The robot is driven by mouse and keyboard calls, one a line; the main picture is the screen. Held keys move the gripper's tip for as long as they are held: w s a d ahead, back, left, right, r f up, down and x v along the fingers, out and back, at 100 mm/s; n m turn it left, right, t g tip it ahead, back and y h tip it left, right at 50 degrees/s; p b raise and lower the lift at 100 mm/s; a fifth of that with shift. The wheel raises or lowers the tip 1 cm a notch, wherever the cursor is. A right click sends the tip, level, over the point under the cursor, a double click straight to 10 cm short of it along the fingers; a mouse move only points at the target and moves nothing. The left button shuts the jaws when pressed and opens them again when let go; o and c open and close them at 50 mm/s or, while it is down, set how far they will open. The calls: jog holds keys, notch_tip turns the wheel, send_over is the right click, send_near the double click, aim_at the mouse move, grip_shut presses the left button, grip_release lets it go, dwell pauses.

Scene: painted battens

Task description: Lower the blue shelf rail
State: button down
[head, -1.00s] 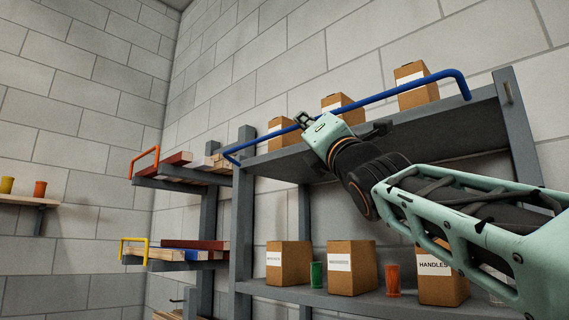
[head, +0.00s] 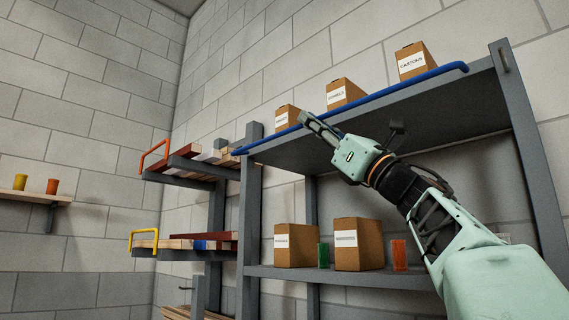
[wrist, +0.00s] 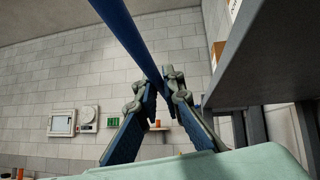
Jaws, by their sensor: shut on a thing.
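The blue shelf rail (head: 400,89) runs along the front edge of the upper grey shelf (head: 430,118). It lies low, about level with the shelf's front edge. In the wrist view the blue rail (wrist: 131,38) comes down from the top to between the fingers. My gripper (head: 304,118) is shut on the rail, left of its middle, and reaches up from below in front of the shelf. The fingertips (wrist: 162,82) meet around the rail in the wrist view. The exact contact is partly hidden by the fingers.
The lower shelf (head: 375,281) holds boxes, a green cup (head: 323,256) and an orange cup (head: 399,256). Side racks with an orange rail (head: 154,155) and a yellow rail (head: 144,237) stand left.

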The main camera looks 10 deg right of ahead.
jog(key=shift+w+d+f+n+g+y, duration=0.1)
jog(key=shift+f+n+g+y, duration=0.15)
jog(key=shift+n+g+y, duration=0.5)
jog(key=shift+d+f+n+g+y, duration=0.1)
jog(key=shift+f+n+g+y, duration=0.15)
jog(key=shift+n+g, duration=0.5)
jog(key=shift+n, duration=0.3)
jog(key=c, duration=2.1)
grip_release()
jog(key=shift+r, duration=0.1)
